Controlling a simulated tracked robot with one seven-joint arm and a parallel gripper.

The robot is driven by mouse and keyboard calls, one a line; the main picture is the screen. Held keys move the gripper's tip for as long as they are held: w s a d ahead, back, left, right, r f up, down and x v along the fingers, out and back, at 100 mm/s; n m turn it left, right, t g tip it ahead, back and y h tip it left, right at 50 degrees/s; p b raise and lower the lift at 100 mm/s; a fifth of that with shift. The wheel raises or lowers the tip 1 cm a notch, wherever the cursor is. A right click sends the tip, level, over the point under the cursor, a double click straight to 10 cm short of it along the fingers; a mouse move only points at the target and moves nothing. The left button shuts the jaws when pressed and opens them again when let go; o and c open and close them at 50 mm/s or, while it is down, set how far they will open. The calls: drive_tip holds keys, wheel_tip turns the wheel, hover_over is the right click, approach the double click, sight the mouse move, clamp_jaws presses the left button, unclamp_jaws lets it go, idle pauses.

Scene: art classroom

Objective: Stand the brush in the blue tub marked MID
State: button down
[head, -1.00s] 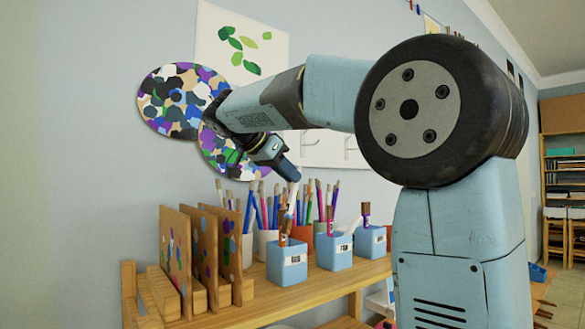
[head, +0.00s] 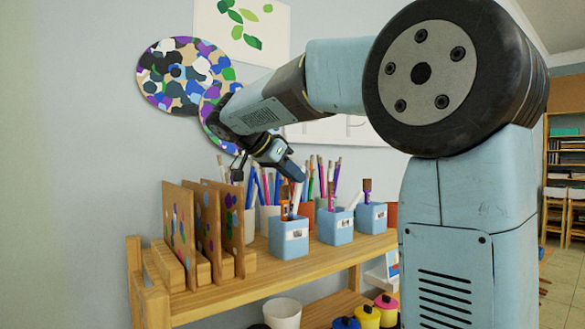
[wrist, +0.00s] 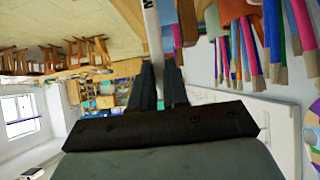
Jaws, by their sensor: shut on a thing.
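My gripper (head: 297,174) is shut on a brush with a pale handle (wrist: 152,28); dark lettering shows on the handle in the wrist view. The fingers point down above the tubs on the shelf. In the head view the brush hangs by the left blue tub's opening; whether it is inside or behind the rim is unclear. Three blue tubs stand in a row: left (head: 288,240), middle (head: 335,229) and right (head: 371,219). Each has a white label, too small to read. The left and middle tubs hold brushes; a purple-tipped brush (head: 367,187) stands in the right one.
Pots crowded with upright brushes (head: 263,218) stand close behind the tubs. Painted wooden boards (head: 206,230) stand left on the wooden shelf (head: 230,296). A white bucket (head: 283,314) and lidded paint pots (head: 367,317) are below. Round palettes (head: 182,75) hang on the wall.

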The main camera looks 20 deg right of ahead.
drive_tip(key=shift+w+d+f, duration=0.1)
drive_tip(key=shift+d+f, duration=0.1)
drive_tip(key=shift+f, duration=0.5)
drive_tip(key=shift+d+f, duration=0.15)
drive_tip(key=shift+f, duration=0.55)
drive_tip(key=c, duration=1)
unclamp_jaws()
drive_tip(key=shift+c, duration=0.2)
drive_tip(key=shift+r, duration=0.25)
wheel_tip(320, 180, up, 2)
drive_tip(key=shift+w+r, duration=0.1)
drive_tip(key=shift+r, duration=0.05)
drive_tip(key=s+r, duration=1)
drive_tip(key=s, duration=0.4)
drive_tip(key=shift+a, duration=0.15)
